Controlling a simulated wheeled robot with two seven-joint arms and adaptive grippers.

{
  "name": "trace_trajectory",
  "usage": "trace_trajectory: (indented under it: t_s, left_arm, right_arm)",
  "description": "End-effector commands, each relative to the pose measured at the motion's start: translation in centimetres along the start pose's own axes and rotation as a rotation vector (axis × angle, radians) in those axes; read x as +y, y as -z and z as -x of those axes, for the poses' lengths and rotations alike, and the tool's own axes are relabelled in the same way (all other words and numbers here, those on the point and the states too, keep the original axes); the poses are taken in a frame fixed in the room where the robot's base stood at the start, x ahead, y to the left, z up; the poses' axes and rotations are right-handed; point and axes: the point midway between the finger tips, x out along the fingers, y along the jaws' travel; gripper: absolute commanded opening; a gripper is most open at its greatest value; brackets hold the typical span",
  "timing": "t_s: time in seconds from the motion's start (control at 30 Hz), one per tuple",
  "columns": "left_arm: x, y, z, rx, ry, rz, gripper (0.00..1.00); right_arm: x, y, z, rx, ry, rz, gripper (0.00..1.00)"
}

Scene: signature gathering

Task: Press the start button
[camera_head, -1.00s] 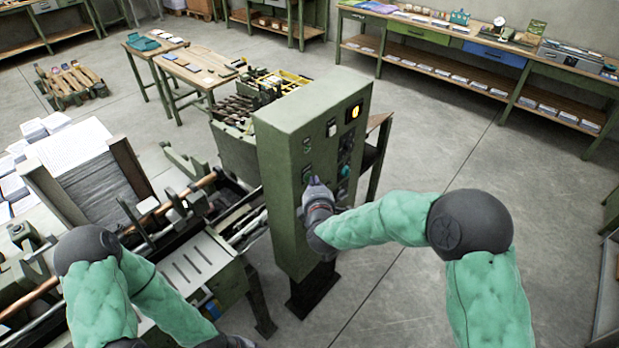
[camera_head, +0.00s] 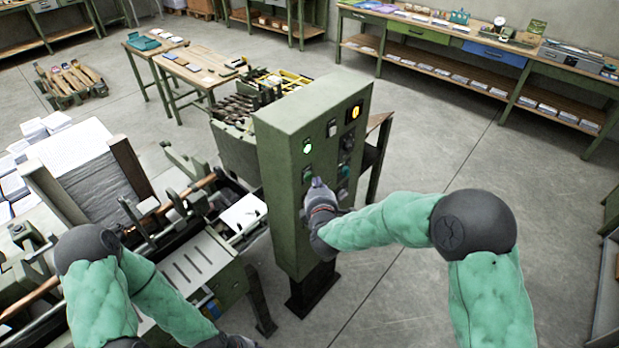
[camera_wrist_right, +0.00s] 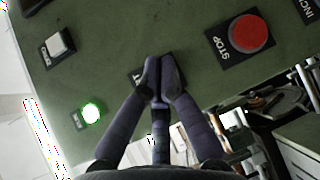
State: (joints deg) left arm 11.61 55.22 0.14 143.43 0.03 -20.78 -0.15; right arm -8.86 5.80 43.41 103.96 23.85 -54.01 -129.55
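The green control cabinet (camera_head: 285,190) stands in the middle of the head view. My right gripper (camera_head: 318,184) is at its front panel, and in the right wrist view its fingertips (camera_wrist_right: 160,75) are together. They cover a dark label plate (camera_wrist_right: 138,77) with mostly hidden lettering; the start button itself cannot be made out behind them. A green lamp (camera_wrist_right: 91,113) glows on the panel, also in the head view (camera_head: 307,145). The red STOP button (camera_wrist_right: 248,34) is to the right. My left gripper (camera_head: 232,342) barely shows at the bottom edge, its fingers unclear.
The floor to the right is clear.

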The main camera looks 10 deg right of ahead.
Motion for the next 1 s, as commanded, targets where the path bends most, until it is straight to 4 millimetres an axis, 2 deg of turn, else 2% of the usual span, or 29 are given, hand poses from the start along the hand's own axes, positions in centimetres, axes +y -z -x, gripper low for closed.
trace_trajectory:
  t_s: [0.47,1.0]
  left_arm:
    - [0.0,0.0,0.1,0.0,0.0,0.0,0.4]
    - [0.1,0.0,0.4,0.0,0.0,0.0,0.4]
  right_arm:
    - [-0.2,-0.5,0.5,0.0,0.0,0.0,0.0]
    - [-1.4,-3.4,3.5,-0.001,0.001,0.001,0.0]
